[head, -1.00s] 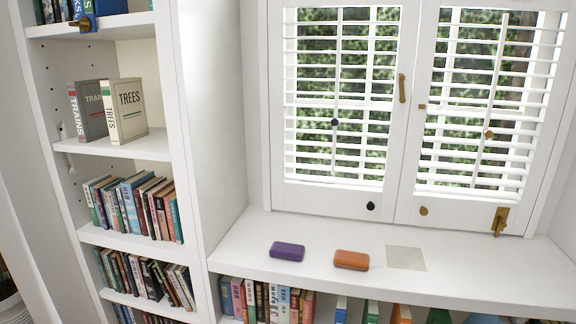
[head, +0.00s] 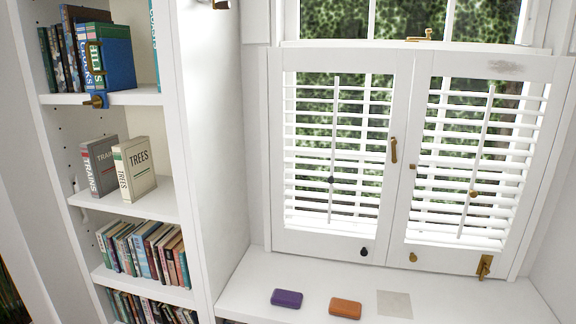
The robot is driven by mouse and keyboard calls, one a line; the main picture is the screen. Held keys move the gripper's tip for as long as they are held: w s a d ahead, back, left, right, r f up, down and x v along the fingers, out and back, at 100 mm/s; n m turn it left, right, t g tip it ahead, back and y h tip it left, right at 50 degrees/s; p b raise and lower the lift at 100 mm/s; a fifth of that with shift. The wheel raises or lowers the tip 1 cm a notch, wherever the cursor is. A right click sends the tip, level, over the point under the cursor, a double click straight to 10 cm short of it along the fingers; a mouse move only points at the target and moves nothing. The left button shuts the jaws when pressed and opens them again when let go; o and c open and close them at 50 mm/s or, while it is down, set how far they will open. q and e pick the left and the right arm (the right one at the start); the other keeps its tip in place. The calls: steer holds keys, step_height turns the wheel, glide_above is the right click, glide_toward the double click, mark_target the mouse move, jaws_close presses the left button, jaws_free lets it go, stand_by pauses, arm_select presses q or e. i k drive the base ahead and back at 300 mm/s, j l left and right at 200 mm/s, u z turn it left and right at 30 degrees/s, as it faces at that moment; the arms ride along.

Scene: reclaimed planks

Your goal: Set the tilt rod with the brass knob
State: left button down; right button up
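The tilt rod with the brass knob (head: 473,194) runs down the front of the right shutter's white louvers. The rod (head: 477,150) slants slightly, its lower end to the left. The louvers (head: 455,170) stand open, with greenery showing between them. A second tilt rod (head: 333,130) with a dark knob (head: 331,180) is on the left shutter. Neither of my grippers shows in the head view.
A brass handle (head: 393,150) is between the shutters, and a brass latch (head: 484,266) is at lower right. The sill (head: 250,292) holds a purple case (head: 286,298) and an orange case (head: 345,308). A bookshelf (head: 190,150) stands at left.

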mark_target(470, 193)
steer(key=i+l+z, duration=0.5)
steer(key=i+l, duration=0.15)
steer(key=l, duration=0.15)
steer(key=i+l+z, duration=0.45)
steer(key=i+l, duration=0.2)
steer(key=i, duration=0.05)
